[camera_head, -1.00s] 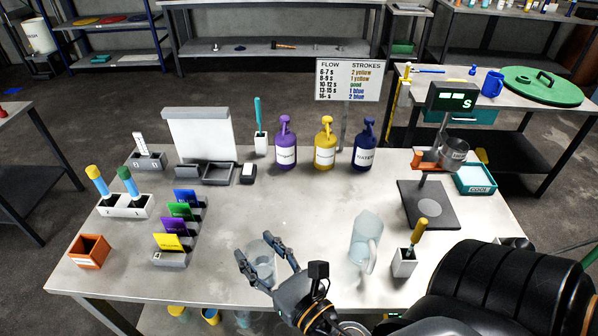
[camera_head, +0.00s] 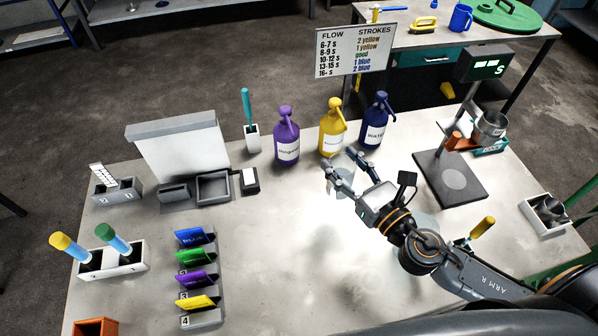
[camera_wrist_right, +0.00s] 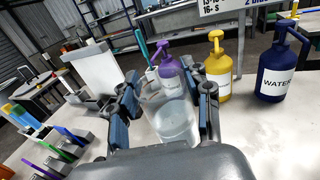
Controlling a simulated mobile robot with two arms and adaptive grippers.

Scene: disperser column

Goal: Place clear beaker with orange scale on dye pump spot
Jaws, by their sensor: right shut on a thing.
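My right gripper (camera_head: 339,164) is shut on a clear beaker (camera_head: 342,183), also seen upright between the fingers in the right wrist view (camera_wrist_right: 172,118). The beaker is in front of three pump bottles: purple (camera_head: 287,140), yellow (camera_head: 332,130) and dark blue (camera_head: 375,122). The blue one's label reads WATER; I cannot read the yellow one's. The beaker is nearest the yellow and blue bottles in the head view. I cannot tell whether it touches the table or make out a marked spot. My left gripper is not in view.
A stand with a grey plate (camera_head: 450,178) is to the right of my gripper. Colored card holders (camera_head: 200,275) and a rack with two brushes (camera_head: 113,263) are on the left. The table's middle (camera_head: 280,240) is clear. My right arm partly hides a clear jug.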

